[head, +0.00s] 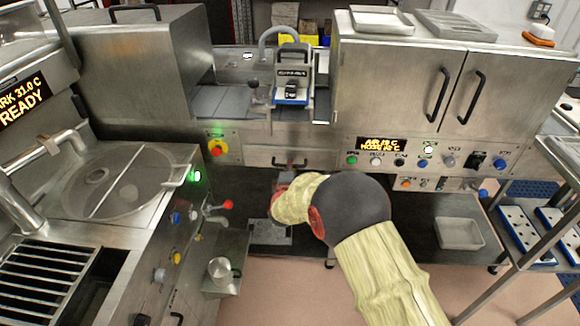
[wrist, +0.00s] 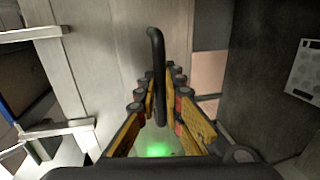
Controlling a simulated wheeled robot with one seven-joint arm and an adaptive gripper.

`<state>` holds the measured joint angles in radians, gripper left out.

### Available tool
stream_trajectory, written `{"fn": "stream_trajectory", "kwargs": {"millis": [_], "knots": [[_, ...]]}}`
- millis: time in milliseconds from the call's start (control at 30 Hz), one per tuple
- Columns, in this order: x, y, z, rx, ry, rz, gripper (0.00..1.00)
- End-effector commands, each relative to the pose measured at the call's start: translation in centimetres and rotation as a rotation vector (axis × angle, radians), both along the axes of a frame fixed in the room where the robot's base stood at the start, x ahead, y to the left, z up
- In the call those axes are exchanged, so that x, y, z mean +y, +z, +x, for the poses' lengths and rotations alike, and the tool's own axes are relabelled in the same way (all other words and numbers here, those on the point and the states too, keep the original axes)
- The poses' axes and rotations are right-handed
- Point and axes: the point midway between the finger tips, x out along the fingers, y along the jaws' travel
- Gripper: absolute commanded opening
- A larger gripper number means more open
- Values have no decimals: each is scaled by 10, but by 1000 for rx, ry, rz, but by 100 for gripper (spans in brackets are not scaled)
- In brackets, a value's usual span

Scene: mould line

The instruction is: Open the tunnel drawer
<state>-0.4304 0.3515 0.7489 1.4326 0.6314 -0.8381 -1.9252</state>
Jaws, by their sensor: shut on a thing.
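The tunnel drawer (head: 262,157) has a steel front under the middle of the machine, below the worktop. It looks about flush with the panel around it; I cannot tell a small gap. Its black bar handle (head: 290,163) shows just beyond my gripper (head: 284,178), which is mostly hidden behind my arm. In the wrist view the black handle (wrist: 157,45) runs between the two yellow fingers of my gripper (wrist: 162,75). The fingers are shut on the handle from both sides.
A red stop button (head: 218,147) is left of the drawer, and a control panel (head: 425,158) is right of it. A steel kettle (head: 115,188) with a red-knobbed tap stands at left. A small tray (head: 459,233) lies on the dark low shelf (head: 415,215). A rack (head: 530,225) stands far right.

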Motion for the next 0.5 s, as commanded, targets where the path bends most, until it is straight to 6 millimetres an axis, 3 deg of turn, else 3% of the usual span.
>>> {"fn": "stream_trajectory", "kwargs": {"millis": [167,267,500], "knots": [[1,0,-9,2,0,-1,0],[2,2,-24,4,2,-1,0],[4,4,-88,7,4,-4,0]]}}
